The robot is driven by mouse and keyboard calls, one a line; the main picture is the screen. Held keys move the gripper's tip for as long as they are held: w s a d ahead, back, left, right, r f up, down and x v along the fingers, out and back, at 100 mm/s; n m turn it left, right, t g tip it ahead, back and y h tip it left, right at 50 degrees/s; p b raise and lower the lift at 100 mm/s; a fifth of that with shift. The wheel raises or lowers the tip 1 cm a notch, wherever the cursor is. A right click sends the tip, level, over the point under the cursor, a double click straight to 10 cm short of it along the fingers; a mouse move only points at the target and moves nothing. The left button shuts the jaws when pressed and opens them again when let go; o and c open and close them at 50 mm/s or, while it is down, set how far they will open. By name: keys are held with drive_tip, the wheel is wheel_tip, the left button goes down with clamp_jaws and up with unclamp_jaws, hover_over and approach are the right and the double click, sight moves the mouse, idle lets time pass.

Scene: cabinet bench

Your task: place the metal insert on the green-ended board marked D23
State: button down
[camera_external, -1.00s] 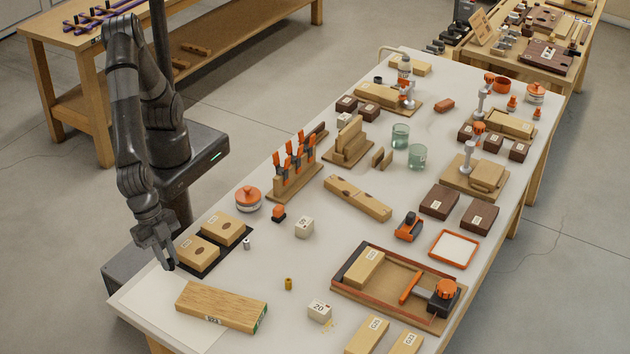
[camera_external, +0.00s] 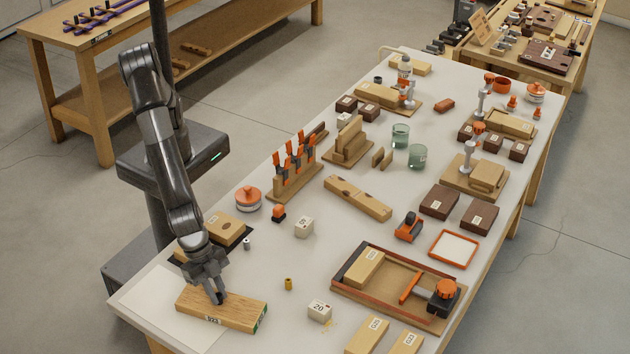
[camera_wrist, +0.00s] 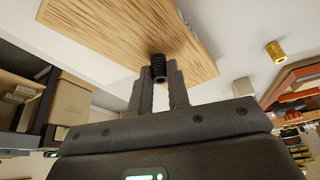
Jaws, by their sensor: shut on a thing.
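The board marked D23 (camera_external: 237,312) is a long wooden block with a green end, lying near the front left of the bench; its grain also shows in the wrist view (camera_wrist: 120,32). My gripper (camera_external: 219,298) points down over the middle of its top face. In the wrist view my gripper (camera_wrist: 160,88) is shut on a small dark threaded insert (camera_wrist: 157,66), whose end points toward the board. I cannot tell whether the insert touches the board. The insert is hidden or too small to make out in the external view.
A brass threaded piece (camera_external: 288,284) stands right of the board, and a small silver piece (camera_external: 247,243) behind it. Wooden blocks on a dark mat (camera_external: 224,229) lie behind my gripper. A white block marked 20 (camera_external: 319,310) and an orange-edged tray (camera_external: 338,288) are to the right.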

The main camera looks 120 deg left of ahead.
drive_tip(key=shift+f, duration=0.15)
drive_tip(key=c, duration=1.4)
unclamp_jaws()
drive_tip(key=shift+o, duration=0.2)
